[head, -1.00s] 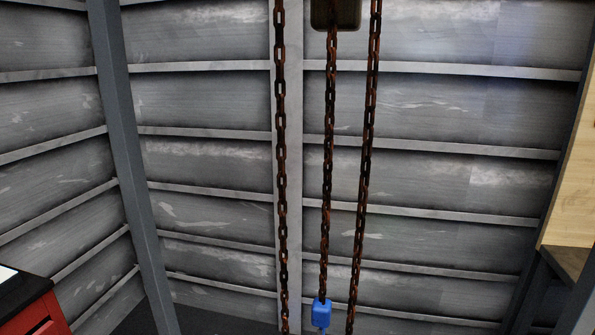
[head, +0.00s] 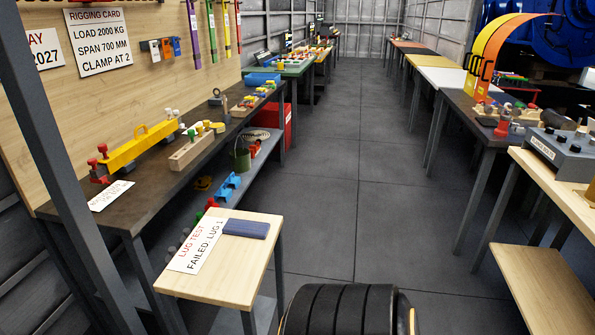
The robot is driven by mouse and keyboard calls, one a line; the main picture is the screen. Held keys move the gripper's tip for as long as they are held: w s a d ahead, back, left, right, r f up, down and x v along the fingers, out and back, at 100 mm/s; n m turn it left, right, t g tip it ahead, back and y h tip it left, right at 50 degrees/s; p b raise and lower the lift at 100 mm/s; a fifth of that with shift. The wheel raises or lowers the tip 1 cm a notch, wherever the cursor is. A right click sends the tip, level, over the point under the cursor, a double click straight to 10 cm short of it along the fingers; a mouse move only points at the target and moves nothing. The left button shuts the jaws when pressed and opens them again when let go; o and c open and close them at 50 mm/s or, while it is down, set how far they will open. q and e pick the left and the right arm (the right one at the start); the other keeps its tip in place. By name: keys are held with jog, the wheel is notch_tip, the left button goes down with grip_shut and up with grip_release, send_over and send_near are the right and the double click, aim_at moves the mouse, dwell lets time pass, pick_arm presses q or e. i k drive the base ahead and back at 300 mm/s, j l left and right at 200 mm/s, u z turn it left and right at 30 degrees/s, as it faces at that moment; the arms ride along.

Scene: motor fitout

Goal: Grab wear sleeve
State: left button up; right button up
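No label marks a wear sleeve, so I cannot tell for sure which thing it is. A flat dark blue piece (head: 246,228) lies on the small wooden-topped stand (head: 217,288) in front, beside a white card reading "LUG TEST FAILED LUG 1" (head: 198,246). A brighter blue object (head: 262,79) lies at the far end of the left workbench. Neither of my grippers is in view.
The left workbench (head: 75,206) carries a yellow beam (head: 140,148) with red and grey fittings. Coloured slings (head: 212,30) hang on the board above. Tables with a grey control box (head: 563,152) line the right. Grey floor (head: 340,190) between is clear.

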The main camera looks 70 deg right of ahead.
aim_at(252, 229)
jog(key=z, duration=1.95)
jog(key=i+l+u, duration=0.15)
jog(key=l+u, duration=0.15)
jog(key=i+l+u, duration=0.1)
jog(key=l+u, duration=0.45)
jog(key=l, duration=0.15)
jog(key=i+l+u, duration=0.1)
jog(key=l, duration=0.95)
jog(key=i+l+u, duration=0.1)
jog(key=l, duration=1)
jog(key=i+l, duration=0.1)
jog(key=l, duration=1)
jog(key=i+u, duration=0.05)
